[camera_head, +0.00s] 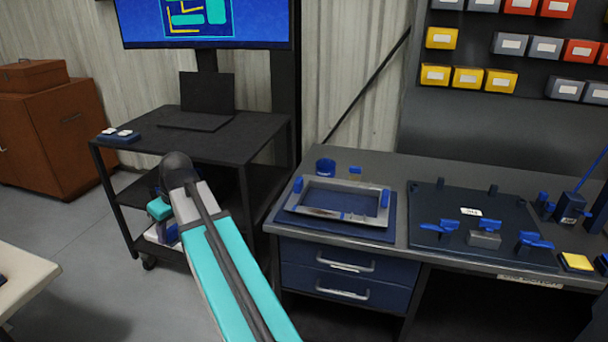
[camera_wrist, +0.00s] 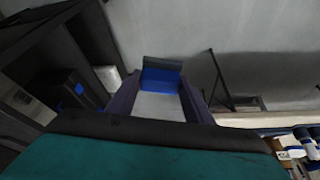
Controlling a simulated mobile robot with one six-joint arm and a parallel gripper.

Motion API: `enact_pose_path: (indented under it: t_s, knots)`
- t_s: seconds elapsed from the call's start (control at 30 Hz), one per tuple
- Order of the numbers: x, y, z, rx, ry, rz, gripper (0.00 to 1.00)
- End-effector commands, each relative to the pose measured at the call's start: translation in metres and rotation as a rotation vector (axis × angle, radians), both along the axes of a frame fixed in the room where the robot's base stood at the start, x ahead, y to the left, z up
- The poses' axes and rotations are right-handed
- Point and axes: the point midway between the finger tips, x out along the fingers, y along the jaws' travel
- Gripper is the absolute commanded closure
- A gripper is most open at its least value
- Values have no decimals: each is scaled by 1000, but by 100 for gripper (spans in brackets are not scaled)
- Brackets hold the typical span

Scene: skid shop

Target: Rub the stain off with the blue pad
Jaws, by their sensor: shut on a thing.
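My gripper (camera_wrist: 160,92) is shut on the blue pad (camera_wrist: 161,78), which shows between the ends of its two dark fingers in the wrist view. The pad has a grey strip along its far side. In the head view my arm reaches down in front of the dark cart, and the arm partly hides the gripper end; a bit of blue shows there, but I cannot tell whether it is pad or finger. I cannot make out the stain clearly in either view.
A workbench (camera_head: 400,170) stands at the right with a grey metal frame (camera_head: 340,185) on a blue mat (camera_head: 285,216) and a dark fixture board (camera_head: 440,200) with blue clamps. A dark cart (camera_head: 240,148) carries a laptop (camera_head: 207,95). A pale table edge (camera_head: 25,275) is at lower left.

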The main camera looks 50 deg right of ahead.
Motion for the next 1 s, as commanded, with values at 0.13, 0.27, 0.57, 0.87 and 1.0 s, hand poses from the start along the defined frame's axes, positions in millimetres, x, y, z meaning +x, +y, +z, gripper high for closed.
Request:
enact_pose_path:
  t_s: [0.13,0.27,0.57,0.87,1.0]
  knots:
    - [-9,-41,11,1,1,20,72]
    - [-19,-74,17,1,1,42,72]
    - [-50,-149,30,1,1,94,72]
    - [-91,-222,44,2,0,146,72]
    - [-114,-255,51,2,1,170,72]
